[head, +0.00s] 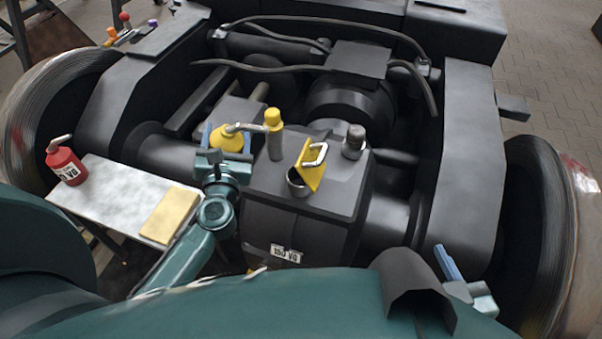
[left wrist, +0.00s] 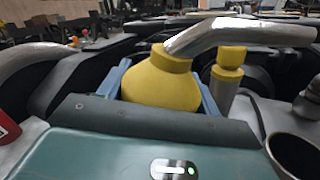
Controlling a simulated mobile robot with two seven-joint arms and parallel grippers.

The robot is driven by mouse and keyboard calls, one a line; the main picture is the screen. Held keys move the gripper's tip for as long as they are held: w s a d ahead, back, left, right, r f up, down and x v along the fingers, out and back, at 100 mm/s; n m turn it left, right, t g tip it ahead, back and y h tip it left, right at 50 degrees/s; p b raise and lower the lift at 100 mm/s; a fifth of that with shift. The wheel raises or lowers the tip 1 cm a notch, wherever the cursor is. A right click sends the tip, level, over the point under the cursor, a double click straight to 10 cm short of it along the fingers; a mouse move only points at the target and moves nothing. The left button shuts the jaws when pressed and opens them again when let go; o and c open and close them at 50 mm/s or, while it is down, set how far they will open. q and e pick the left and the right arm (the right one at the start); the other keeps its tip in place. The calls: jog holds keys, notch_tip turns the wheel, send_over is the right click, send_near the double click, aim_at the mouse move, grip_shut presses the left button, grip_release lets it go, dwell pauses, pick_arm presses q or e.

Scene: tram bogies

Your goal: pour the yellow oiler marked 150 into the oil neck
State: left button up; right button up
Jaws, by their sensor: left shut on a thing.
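The yellow oiler (head: 228,138) is roughly upright between the blue fingers of my left gripper (head: 226,148); its marking does not show. In the left wrist view the yellow body (left wrist: 162,82) sits between the blue fingers, and its metal spout (left wrist: 235,34) reaches right. The oil neck (head: 298,186) is an open dark cup on the housing, apart from the spout, to its right and nearer me; its rim shows in the left wrist view (left wrist: 290,150). My right gripper (head: 462,278) is at the lower right, partly hidden, with one blue finger clear.
A yellow flap with a handle (head: 311,172) stands up beside the neck. A yellow-capped post (head: 275,138) stands close to the spout tip. A grey-capped stub (head: 354,142) is farther right. A red oiler (head: 66,165) and tan pad (head: 170,215) lie on the side table (head: 120,190).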

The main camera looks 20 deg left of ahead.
aim_at(242, 146)
pick_arm(q)
jog(key=shift+d+r+m, duration=0.1)
jog(key=shift+m, duration=0.2)
jog(key=shift+w+d+f+m+b, duration=0.1)
jog(key=shift+d+f+m+b, duration=0.1)
jog(key=shift+f+m+b, duration=0.25)
pick_arm(e)
jog(key=shift+w+a+f+t, duration=0.1)
jog(key=shift+t, duration=0.2)
pick_arm(q)
jog(key=shift+d+f+m+t+b, duration=0.25)
jog(key=shift+f+m+t+b, duration=0.05)
jog(key=shift+m+b, duration=0.2)
pick_arm(e)
jog(key=shift+w+a+n+t+y, duration=0.1)
jog(key=shift+w+n+t+y, duration=0.05)
jog(key=shift+n+t+y, duration=0.2)
pick_arm(q)
jog(key=shift+w+d+f+m, duration=0.1)
jog(key=shift+d+m, duration=0.5)
jog(key=shift+m, duration=0.35)
pick_arm(e)
jog(key=shift+r, duration=0.2)
